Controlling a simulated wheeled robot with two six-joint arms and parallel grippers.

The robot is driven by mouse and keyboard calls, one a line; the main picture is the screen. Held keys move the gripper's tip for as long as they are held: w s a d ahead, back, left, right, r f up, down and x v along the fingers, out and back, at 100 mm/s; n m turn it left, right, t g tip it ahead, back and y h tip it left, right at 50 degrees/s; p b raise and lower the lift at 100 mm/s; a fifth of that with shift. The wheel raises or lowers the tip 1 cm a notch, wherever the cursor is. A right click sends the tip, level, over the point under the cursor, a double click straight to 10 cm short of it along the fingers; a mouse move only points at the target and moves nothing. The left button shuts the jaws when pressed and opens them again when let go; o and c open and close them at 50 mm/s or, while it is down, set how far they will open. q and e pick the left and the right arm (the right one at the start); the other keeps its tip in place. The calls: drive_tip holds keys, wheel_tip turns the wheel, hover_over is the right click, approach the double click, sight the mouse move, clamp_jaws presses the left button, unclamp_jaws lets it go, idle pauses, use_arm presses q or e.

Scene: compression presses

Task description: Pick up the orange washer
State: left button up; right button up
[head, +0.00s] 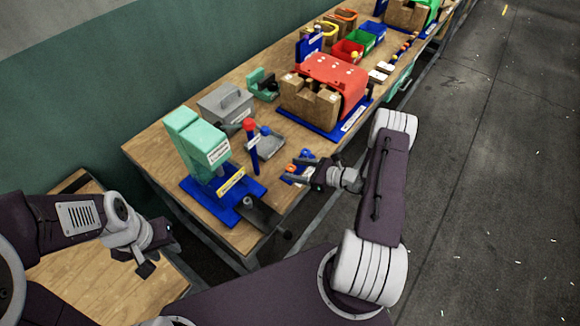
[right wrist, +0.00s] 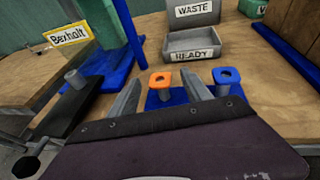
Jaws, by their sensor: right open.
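The orange washer (right wrist: 160,79) sits on top of a grey peg that stands on a small blue base, in the right wrist view. A blue washer (right wrist: 227,75) sits on a similar peg to its right. My right gripper (head: 304,174) is open. Its two grey fingers flank the orange washer's peg in the right wrist view, and no contact shows. In the head view the washers are small and partly hidden by this gripper. My left gripper (head: 150,259) hangs low at the left, away from the washers; its fingers are too unclear to judge.
A mint-green press (head: 198,143) on a blue base stands left of the right gripper. A grey tray labelled READY (right wrist: 192,45) lies beyond the washers, with a WASTE bin behind. A red press (head: 332,82) and several coloured bins stand farther along the bench.

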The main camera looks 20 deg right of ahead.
drive_tip(key=shift+s+d, duration=0.15)
drive_tip(key=c, duration=0.6)
clamp_jaws()
drive_tip(key=shift+r, duration=0.1)
drive_tip(key=shift+r, duration=0.3)
drive_tip(key=r, duration=0.2)
drive_tip(key=r+b, duration=0.1)
drive_tip(key=shift+d+r, duration=0.35)
drive_tip(key=s+d+r+b, duration=0.1)
drive_tip(key=s+d+r, duration=0.5)
drive_tip(key=d, duration=0.3)
drive_tip(key=shift+r, duration=0.3)
